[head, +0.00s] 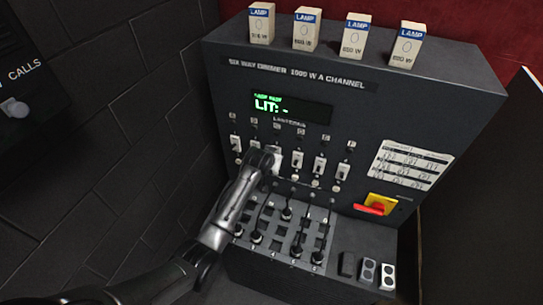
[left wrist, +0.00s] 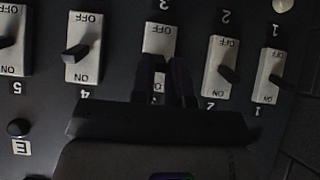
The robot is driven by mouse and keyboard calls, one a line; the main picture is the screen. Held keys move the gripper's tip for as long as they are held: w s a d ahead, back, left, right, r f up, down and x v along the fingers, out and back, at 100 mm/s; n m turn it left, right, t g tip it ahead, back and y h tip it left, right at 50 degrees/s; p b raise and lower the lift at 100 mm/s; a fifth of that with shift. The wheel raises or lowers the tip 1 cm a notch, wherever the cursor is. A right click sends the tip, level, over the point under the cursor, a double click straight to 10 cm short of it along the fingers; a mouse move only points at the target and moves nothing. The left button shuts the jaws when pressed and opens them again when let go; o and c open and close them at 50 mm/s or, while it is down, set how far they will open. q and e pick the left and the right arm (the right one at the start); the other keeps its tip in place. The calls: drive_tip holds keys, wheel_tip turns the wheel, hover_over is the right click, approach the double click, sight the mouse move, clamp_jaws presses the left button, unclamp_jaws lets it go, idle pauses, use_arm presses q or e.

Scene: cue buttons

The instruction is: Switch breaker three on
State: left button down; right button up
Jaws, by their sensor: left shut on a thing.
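Breaker three (left wrist: 159,37) is a white switch plate in the middle of the row in the left wrist view. Its OFF mark shows, and part of its ON mark shows between the fingers. My left gripper (left wrist: 166,72) is over this plate, shut on its dark lever, which the fingers mostly hide. In the head view my left gripper (head: 274,160) reaches the breaker row from the left and covers most of breaker three. The panel display (head: 288,107) reads "LIT: -". My right gripper is not in view.
Breaker two (left wrist: 221,68) and breaker four (left wrist: 83,45) stand close on either side of the fingers. Below the row are a patch field with cables (head: 285,214) and a red-yellow main switch (head: 376,205). Several lamp boxes (head: 307,28) stand on top.

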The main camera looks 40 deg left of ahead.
use_arm(q)
drive_tip(key=shift+r+g, duration=0.1)
drive_tip(key=shift+g, duration=0.3)
drive_tip(key=c, duration=1.1)
unclamp_jaws()
drive_tip(key=shift+w, duration=0.1)
drive_tip(key=shift+r, duration=0.15)
drive_tip(key=b+v, duration=0.2)
drive_tip(key=v, duration=1.1)
drive_tip(key=shift+s+a+r, duration=0.1)
drive_tip(key=shift+s+r, duration=0.15)
